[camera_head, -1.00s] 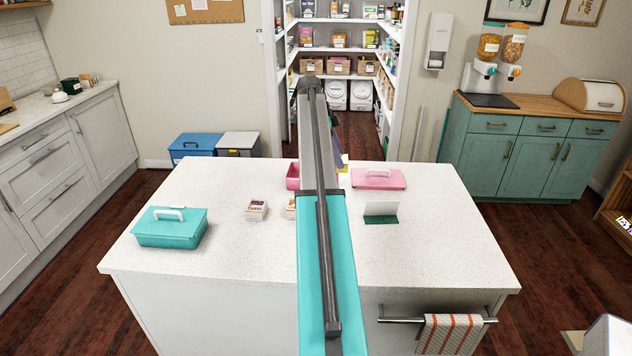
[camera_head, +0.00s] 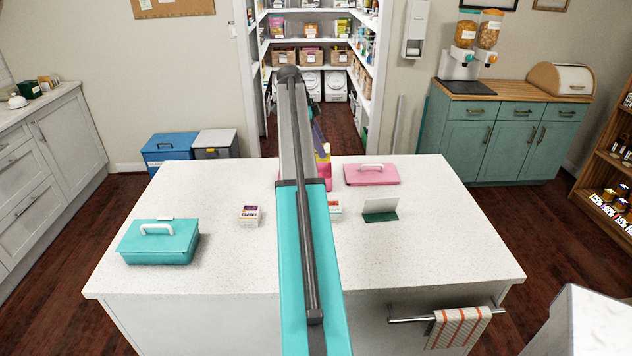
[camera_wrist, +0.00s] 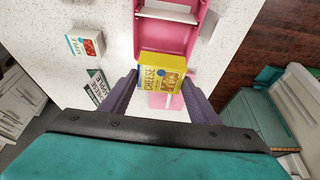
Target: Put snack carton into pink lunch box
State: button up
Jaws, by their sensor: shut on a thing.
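The yellow snack carton (camera_wrist: 163,77), marked CHEESE, is held between the purple fingers of my gripper (camera_wrist: 160,85) in the wrist view. A bit of the carton (camera_head: 325,154) shows beside my arm in the head view. The open pink lunch box (camera_wrist: 172,38) has a pale divider across it. The carton overlaps the near end of the box in the wrist view; I cannot tell its height above it. In the head view the pink lunch box (camera_head: 326,181) is mostly hidden by my arm. Its pink lid (camera_head: 372,175) lies to the right.
A closed teal lunch box (camera_head: 158,243) stands at the counter's left. A small carton (camera_head: 249,215) and another (camera_head: 335,209), partly behind my arm, stand on the counter (camera_head: 440,250). A green and white card (camera_head: 380,210) stands at right. The counter's front right is clear.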

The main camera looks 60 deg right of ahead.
aim_at(319, 160)
jog(key=shift+w+a+f, duration=0.1)
jog(key=shift+w+f, duration=0.05)
jog(key=shift+f, duration=0.25)
jog(key=shift+f+p, duration=0.95)
jog(key=shift+f, duration=1.85)
jog(key=shift+f, duration=0.1)
jog(key=shift+f+p, duration=0.6)
jog(key=shift+f, duration=1.15)
jog(key=shift+f, duration=0.15)
jog(key=o, duration=0.8)
jog(key=shift+r, duration=0.2)
jog(key=shift+b+v, duration=1.55)
jog(key=shift+v, duration=4.45)
